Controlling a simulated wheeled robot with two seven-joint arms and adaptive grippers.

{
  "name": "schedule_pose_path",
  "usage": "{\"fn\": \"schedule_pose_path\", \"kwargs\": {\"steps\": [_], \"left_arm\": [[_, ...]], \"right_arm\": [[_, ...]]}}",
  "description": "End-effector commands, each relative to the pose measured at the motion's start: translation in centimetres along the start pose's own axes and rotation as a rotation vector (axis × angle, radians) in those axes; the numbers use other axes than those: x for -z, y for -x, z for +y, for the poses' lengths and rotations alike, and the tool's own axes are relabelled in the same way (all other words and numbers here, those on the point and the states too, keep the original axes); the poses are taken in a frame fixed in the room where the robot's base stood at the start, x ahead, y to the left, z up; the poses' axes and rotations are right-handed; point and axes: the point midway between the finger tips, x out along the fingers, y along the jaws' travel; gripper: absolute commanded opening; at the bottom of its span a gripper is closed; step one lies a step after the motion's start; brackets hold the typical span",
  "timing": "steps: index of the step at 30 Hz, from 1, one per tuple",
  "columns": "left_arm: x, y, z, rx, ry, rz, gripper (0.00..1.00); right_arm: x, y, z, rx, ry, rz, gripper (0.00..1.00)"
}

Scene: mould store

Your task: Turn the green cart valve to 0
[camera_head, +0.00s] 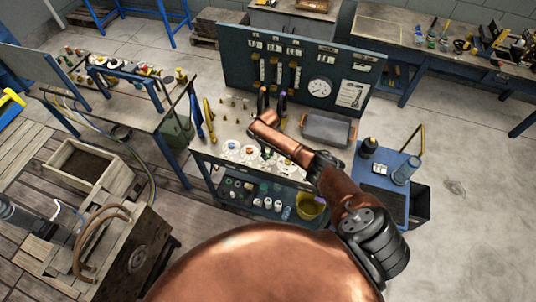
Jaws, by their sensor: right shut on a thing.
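The cart (205,152) stands in the middle of the view with a row of round white valve dials on the front of its top. A dial with an orange-red centre (249,153) shows left of my right gripper, and another pale dial (231,147) lies further left. My copper right arm reaches over the cart from the lower right. My right gripper (266,152) is down at the dial row, shut on a valve there. The gripper and forearm cover that valve, so its green colour and setting cannot be read. My left gripper is out of view.
A dark panel with gauges (318,86) rises behind the cart. A grey metal box (326,130) sits on the cart top. A blue trolley (385,187) stands close on the right. A workbench (115,112) stands left. Open floor (465,170) lies right.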

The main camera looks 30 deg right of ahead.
Motion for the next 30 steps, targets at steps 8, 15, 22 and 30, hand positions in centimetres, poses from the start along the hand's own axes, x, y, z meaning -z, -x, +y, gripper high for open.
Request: {"fn": "schedule_pose_path", "kwargs": {"steps": [8,15,22,30], "left_arm": [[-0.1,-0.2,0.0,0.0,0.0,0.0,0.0],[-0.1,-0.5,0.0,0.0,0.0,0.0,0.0],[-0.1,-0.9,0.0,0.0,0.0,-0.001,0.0],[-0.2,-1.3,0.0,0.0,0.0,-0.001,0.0]], "right_arm": [[0.0,-0.1,0.0,0.0,0.261,0.0,0.0],[0.0,-0.1,0.1,0.0,0.489,-0.001,0.0],[0.1,-0.1,0.1,0.001,0.703,0.0,0.0],[0.1,0.0,0.1,0.0,0.909,0.001,0.0]]}}
